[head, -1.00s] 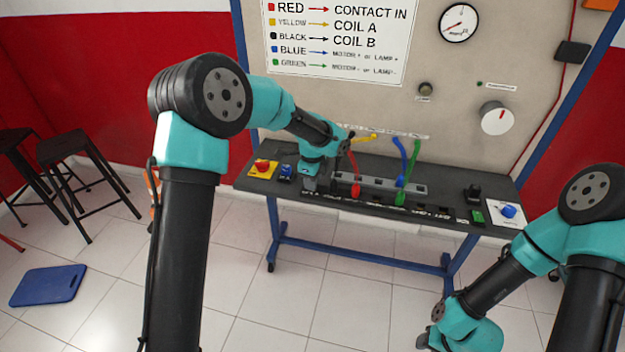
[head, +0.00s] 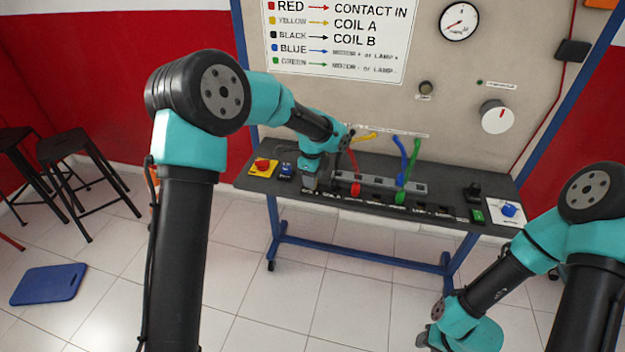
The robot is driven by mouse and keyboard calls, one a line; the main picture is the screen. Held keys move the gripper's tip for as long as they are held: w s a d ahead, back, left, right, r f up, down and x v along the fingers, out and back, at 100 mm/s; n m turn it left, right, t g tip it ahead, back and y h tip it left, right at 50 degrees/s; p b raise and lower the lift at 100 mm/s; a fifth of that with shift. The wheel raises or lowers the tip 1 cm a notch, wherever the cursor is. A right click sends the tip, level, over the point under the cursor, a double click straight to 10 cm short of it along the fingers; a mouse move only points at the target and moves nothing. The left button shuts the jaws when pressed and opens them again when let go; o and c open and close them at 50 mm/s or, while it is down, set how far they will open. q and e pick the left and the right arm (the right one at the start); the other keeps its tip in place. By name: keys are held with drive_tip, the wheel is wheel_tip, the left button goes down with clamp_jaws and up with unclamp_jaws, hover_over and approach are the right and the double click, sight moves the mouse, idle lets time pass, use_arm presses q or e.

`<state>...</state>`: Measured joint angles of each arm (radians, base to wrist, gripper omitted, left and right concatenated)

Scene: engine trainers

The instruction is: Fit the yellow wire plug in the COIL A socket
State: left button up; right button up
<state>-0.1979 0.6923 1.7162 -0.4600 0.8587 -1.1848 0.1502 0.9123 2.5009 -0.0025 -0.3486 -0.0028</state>
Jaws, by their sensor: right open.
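The yellow wire (head: 364,137) hangs from the back panel and runs left behind my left wrist. Its plug is hidden or too small to make out. My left gripper (head: 310,182) points down at the left part of the bench, beside the left end of the socket strip. Its fingers are too small to show whether they are open or hold the plug. The COIL A socket is not clear; small labels (head: 322,196) run along the bench's front edge there. My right gripper (head: 424,341) is open, low at the bottom edge, away from the bench.
A red plug (head: 355,189), a blue wire (head: 401,148) and a green wire (head: 415,153) stand right of my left gripper. A red button on a yellow box (head: 262,166) is at the bench's left end. A blue knob (head: 509,210) is at its right end.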

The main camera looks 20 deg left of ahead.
use_arm(q)
drive_tip(key=shift+r, duration=2.1)
drive_tip(key=shift+r, duration=0.1)
drive_tip(key=shift+r, duration=1.1)
drive_tip(key=o, duration=0.6)
drive_tip(key=shift+c, duration=0.2)
drive_tip(key=shift+r, duration=0.1)
wheel_tip(320, 180, up, 17)
drive_tip(key=shift+r, duration=0.1)
